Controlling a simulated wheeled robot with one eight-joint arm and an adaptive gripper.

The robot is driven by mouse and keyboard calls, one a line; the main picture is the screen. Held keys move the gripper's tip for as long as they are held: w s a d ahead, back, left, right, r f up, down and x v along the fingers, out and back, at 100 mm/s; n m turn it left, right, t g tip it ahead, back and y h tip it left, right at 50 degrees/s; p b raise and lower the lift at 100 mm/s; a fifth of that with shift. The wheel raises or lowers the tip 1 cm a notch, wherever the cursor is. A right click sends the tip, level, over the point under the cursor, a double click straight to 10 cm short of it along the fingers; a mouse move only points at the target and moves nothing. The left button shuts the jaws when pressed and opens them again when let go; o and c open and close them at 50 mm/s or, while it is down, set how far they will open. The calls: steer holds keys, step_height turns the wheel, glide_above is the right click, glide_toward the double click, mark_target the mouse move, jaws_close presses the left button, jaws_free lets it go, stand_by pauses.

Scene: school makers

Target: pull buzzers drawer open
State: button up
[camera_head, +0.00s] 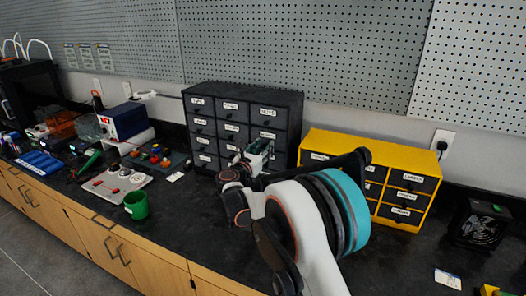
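A dark drawer cabinet (230,92) with small white labels stands on the counter against the wall. A yellow cabinet (345,140) with dark labelled drawers stands to its right. The labels are too small to read surely, so I cannot tell which drawer is the buzzers drawer. My gripper (236,178) is in front of the dark cabinet's lower right part. A small greenish piece (259,147) shows just above it; I cannot tell whether it is an open drawer's contents. My arm hides the cabinet's lower right drawers and part of the yellow cabinet. The fingertips are unclear.
A green cup (136,205) stands near the counter's front edge, left of my gripper. A grey board with red parts (117,184) and a blue power supply (122,121) are farther left. A dark fan-like device (480,228) sits at right. Bare counter (195,215) lies in front of the dark cabinet.

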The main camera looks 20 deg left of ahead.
steer(key=shift+w, duration=0.15)
jaws_close()
steer(key=s, duration=1.1)
steer(key=shift+s+a, duration=0.15)
steer(key=shift+a, duration=0.25)
jaws_free()
steer(key=s, duration=1.2)
steer(key=shift+a, duration=0.45)
